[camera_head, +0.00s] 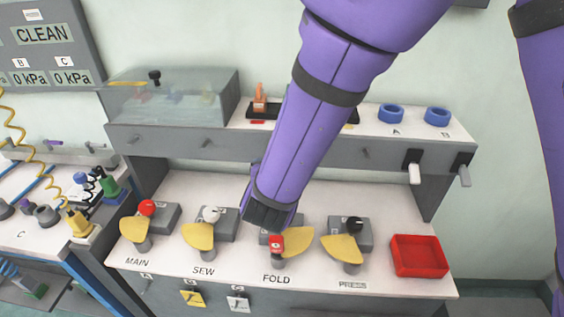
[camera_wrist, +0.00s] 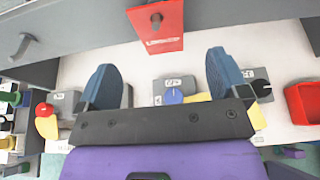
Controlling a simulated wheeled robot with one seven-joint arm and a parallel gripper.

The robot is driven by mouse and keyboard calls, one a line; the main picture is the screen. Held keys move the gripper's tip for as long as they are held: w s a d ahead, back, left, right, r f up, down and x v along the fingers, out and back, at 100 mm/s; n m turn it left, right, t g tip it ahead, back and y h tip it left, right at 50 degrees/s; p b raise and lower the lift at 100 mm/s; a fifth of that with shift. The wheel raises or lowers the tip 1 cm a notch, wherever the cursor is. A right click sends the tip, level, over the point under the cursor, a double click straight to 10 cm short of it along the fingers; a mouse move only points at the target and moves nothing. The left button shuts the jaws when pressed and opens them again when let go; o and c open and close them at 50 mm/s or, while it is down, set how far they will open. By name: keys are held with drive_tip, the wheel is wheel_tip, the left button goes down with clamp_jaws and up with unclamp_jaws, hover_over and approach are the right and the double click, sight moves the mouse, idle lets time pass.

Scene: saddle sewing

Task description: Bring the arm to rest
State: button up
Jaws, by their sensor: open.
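My gripper (camera_wrist: 163,78) is open, with its two blue fingers spread wide and nothing between them in the wrist view. In the head view my purple arm (camera_head: 309,130) reaches down from the top, over the shelf front, and its dark end is above the FOLD lever unit (camera_head: 268,238). The fingers are hidden in that view. In the wrist view the blue knob (camera_wrist: 174,96) of a lever unit shows beyond the gripper, between the fingers. A red patch with a white mark (camera_head: 277,245) shows just below the arm's end; what it belongs to is unclear.
A red plate (camera_wrist: 160,25) hangs from a hook on the shelf front. MAIN (camera_head: 146,208), SEW (camera_head: 211,214) and PRESS (camera_head: 355,223) levers flank FOLD. A red tray (camera_head: 419,256) sits at right. The shelf (camera_head: 330,140) carries a clear-covered box (camera_head: 175,97) and blue rings (camera_head: 391,113).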

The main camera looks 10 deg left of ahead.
drive_tip(key=d+r+m+g+h, duration=0.25)
drive_tip(key=d+r+m, duration=0.3)
drive_tip(key=d, duration=0.35)
drive_tip(key=s+d+r+m+g+h, duration=0.1)
drive_tip(key=d+r+m+h, duration=0.25)
drive_tip(key=d+m, duration=0.4)
drive_tip(key=d+r+m+g+h, duration=0.2)
drive_tip(key=d+r+m, duration=0.25)
drive_tip(key=d, duration=0.65)
drive_tip(key=s+d+r+m+g+y, duration=0.1)
drive_tip(key=s+d+r+m+y, duration=0.2)
drive_tip(key=s+m, duration=0.5)
drive_tip(key=s+d+r+m+g+y, duration=0.1)
drive_tip(key=s+d+r+m+y, duration=0.3)
drive_tip(key=s+d+m, duration=0.4)
drive_tip(key=shift+s+d+r+m+g, duration=0.15)
drive_tip(key=shift+s+r+m+g, duration=0.2)
drive_tip(key=shift+s+r+m, duration=0.8)
drive_tip(key=shift+w+f+m, duration=0.35)
drive_tip(key=shift+w+m, duration=0.05)
drive_tip(key=shift+w, duration=0.15)
